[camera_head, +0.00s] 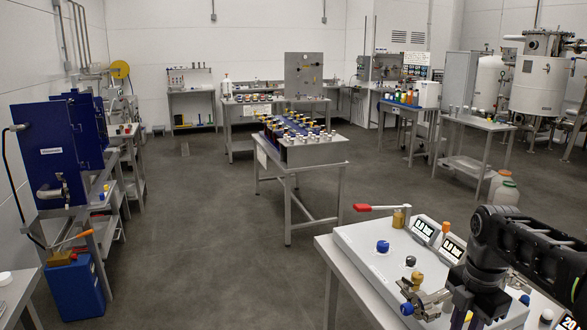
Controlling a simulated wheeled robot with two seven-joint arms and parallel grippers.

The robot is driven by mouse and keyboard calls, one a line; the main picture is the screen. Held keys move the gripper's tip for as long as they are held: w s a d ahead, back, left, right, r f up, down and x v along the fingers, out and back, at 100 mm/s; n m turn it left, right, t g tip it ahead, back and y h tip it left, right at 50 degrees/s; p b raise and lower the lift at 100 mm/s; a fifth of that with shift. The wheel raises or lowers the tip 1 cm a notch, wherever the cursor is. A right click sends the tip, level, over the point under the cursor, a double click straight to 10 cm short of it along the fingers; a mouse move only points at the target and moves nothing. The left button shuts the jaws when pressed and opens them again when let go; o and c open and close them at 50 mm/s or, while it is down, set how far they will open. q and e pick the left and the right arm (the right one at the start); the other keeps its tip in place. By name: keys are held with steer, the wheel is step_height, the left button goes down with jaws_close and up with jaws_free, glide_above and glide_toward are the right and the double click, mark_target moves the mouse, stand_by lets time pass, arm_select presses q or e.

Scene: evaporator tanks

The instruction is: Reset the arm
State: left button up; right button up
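My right arm (530,248), black and jointed, comes in from the right edge and bends downward over the front right table. Its lower end, around my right gripper (432,301), is low over the white panel (365,248) on that table. Metal parts there overlap with the panel's fittings, so I cannot tell whether the fingers are open or shut, or whether they touch anything. My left arm and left gripper are not in view.
The panel carries a red-handled valve (378,208), a blue knob (382,246) and two displays (425,230) close to my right arm. Blue equipment (50,150) lines the left. The grey floor (205,245) between is clear.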

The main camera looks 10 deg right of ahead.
steer(key=w+a+f+m+y, duration=0.1)
steer(key=w+a+f+m, duration=0.2)
steer(key=f, duration=0.4)
steer(key=w+a+f+m+y, duration=0.1)
steer(key=w+a+f, duration=0.1)
steer(key=a+f, duration=0.5)
steer(key=s+a+f+m+y, duration=0.1)
steer(key=a+f+m, duration=0.2)
steer(key=a+f, duration=0.3)
steer(key=s+a+f+m, duration=0.2)
steer(key=a+f, duration=0.3)
steer(key=f, duration=0.3)
steer(key=s+a+f+m, duration=0.6)
steer(key=s, duration=0.3)
steer(key=s+a+f+m+y, duration=0.1)
steer(key=s+a+f+m, duration=0.5)
steer(key=s, duration=0.2)
steer(key=shift+s+a+f+m, duration=0.3)
steer(key=shift+s+f, duration=0.05)
steer(key=shift+f, duration=0.05)
